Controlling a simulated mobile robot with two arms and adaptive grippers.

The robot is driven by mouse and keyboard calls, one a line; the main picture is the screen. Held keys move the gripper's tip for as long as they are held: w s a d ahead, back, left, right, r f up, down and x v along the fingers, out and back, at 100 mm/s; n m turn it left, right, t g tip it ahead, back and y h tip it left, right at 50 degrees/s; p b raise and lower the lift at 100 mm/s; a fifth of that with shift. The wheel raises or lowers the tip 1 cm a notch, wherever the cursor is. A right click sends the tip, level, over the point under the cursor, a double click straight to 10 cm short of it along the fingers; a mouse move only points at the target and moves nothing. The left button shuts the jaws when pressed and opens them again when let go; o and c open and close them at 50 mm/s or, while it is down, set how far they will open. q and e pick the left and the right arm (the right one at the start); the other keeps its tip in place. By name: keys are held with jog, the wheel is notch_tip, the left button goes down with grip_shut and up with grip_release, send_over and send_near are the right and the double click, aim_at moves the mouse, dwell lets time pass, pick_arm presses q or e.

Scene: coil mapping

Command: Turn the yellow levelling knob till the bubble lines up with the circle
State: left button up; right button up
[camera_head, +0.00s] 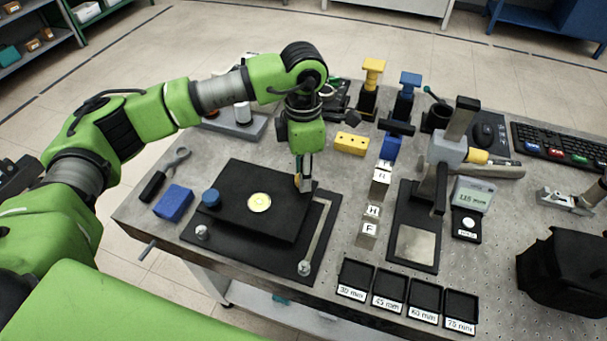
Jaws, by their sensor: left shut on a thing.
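The black levelling plate (245,222) sits tilted-looking on a larger black base (322,208) on the grey bench. A round pale-yellow bubble level (259,202) is set in its top; the bubble is too small to place against the circle. A blue knob (211,198) stands at the plate's left corner and a silver knob (202,232) at the near left. My left gripper (303,184) points down at the plate's far right corner, shut on the yellow knob (297,181), of which only a sliver shows. The right gripper is not in view.
Lettered blocks (367,232), a black stand (414,242) and labelled black trays (355,277) stand to the right. A yellow block (351,144) lies behind.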

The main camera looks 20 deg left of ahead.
pick_arm(q)
jog(key=shift+w+r, duration=0.2)
jog(key=shift+r, duration=0.15)
jog(key=o, duration=1.1)
jog(key=shift+s+f, duration=0.1)
jog(key=shift+s, duration=0.05)
notch_tip(320, 180, up, 12)
jog(key=shift+a, duration=0.1)
